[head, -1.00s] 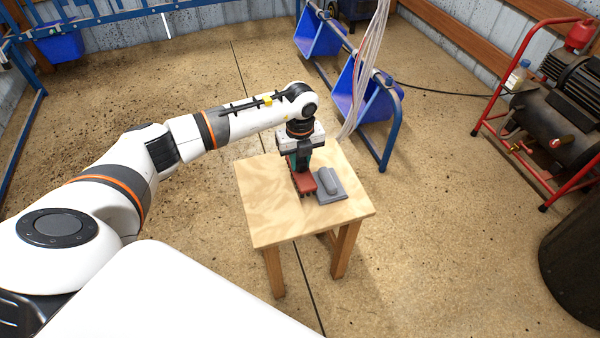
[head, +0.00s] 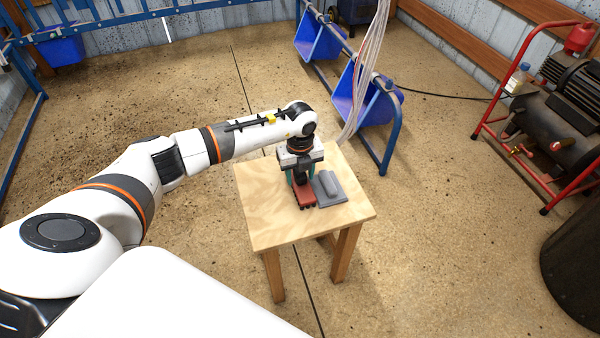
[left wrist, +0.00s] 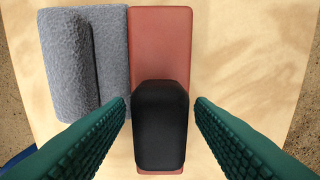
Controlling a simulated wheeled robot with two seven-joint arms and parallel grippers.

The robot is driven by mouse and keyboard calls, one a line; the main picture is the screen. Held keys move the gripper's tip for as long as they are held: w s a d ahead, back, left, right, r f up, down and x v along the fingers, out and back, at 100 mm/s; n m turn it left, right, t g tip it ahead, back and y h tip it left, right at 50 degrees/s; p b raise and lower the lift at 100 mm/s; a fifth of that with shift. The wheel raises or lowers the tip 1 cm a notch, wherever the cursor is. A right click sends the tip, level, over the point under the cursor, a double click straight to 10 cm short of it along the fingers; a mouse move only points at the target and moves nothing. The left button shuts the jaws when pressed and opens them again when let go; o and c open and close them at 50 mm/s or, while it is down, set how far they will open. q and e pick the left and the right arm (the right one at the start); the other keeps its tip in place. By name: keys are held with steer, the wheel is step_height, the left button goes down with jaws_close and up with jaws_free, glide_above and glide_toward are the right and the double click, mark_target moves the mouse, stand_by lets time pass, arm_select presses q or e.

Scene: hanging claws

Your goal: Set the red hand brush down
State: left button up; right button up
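The red hand brush (head: 306,196) rests on the wooden table, bristle side down, beside a grey block with a raised grip (head: 328,190). In the left wrist view its flat red back (left wrist: 160,45) and black handle (left wrist: 160,125) show. The grey block (left wrist: 70,65) lies right along the brush's edge there, seemingly touching it. My left gripper (head: 302,184) is over the brush. In the wrist view its green fingers (left wrist: 160,108) stand apart on either side of the black handle, with a gap on both sides. My right gripper is out of view.
The small wooden table (head: 270,215) has clear room at its left and front. Blue bins (head: 365,95) on a blue frame stand behind it, with hanging cables (head: 368,60). A red-framed compressor (head: 550,125) stands at the far right.

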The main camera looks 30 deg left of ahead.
arm_select(q)
steer(key=shift+r, duration=0.1)
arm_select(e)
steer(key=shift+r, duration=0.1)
arm_select(q)
steer(key=shift+r, duration=0.35)
step_height(320, 180, up, 11)
steer(key=p, duration=0.1)
steer(key=shift+r, duration=0.2)
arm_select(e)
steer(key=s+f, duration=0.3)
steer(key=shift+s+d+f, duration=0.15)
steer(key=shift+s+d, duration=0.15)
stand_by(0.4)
